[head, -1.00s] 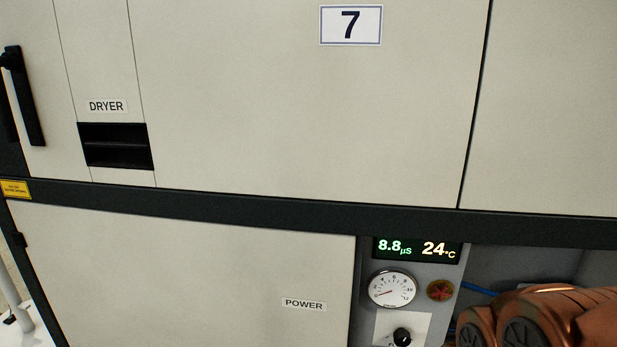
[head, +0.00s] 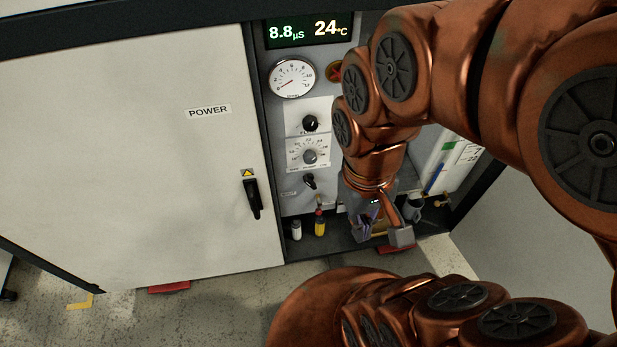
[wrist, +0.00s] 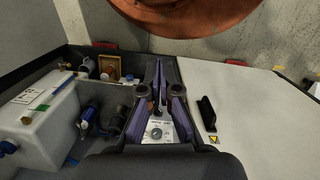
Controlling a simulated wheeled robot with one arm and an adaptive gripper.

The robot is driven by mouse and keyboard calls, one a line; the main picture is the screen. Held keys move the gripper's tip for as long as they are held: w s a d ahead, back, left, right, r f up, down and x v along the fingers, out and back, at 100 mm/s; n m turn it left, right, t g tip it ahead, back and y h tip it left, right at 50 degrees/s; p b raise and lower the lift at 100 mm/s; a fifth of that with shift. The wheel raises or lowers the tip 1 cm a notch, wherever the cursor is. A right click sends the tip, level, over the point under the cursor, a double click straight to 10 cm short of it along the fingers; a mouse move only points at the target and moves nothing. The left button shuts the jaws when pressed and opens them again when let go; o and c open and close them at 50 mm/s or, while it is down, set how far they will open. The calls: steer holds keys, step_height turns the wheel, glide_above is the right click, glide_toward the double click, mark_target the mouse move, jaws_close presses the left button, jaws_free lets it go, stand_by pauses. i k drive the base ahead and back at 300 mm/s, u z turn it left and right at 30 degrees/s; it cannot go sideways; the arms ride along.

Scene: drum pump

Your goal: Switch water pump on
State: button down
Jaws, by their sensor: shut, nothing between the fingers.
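The grey control panel (head: 292,200) stands in the open bay right of the POWER door. It carries several controls: an upper black knob (head: 310,123), a grey dial knob (head: 310,156) and a lower black switch (head: 309,181). Their small labels are too blurred to read, so I cannot tell which one is the pump's. My gripper (head: 366,226) is low in the bay, right of the lower switch and apart from it, fingers pointing down. In the wrist view my gripper (wrist: 158,66) has its purple fingers together and empty. A knob on a white plate (wrist: 155,133) shows between the finger linkages.
The POWER door (head: 130,150) with its black handle (head: 252,198) is closed. A gauge (head: 292,78) and a lit display (head: 309,30) sit above the knobs. Small bottles (head: 319,223) stand on the bay floor. A white tank (wrist: 40,120) and pump fittings (wrist: 88,118) are beside my gripper.

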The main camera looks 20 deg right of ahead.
mark_target(307, 179)
steer(key=z, duration=0.65)
steer(key=k, duration=0.85)
steer(key=u, duration=1.15)
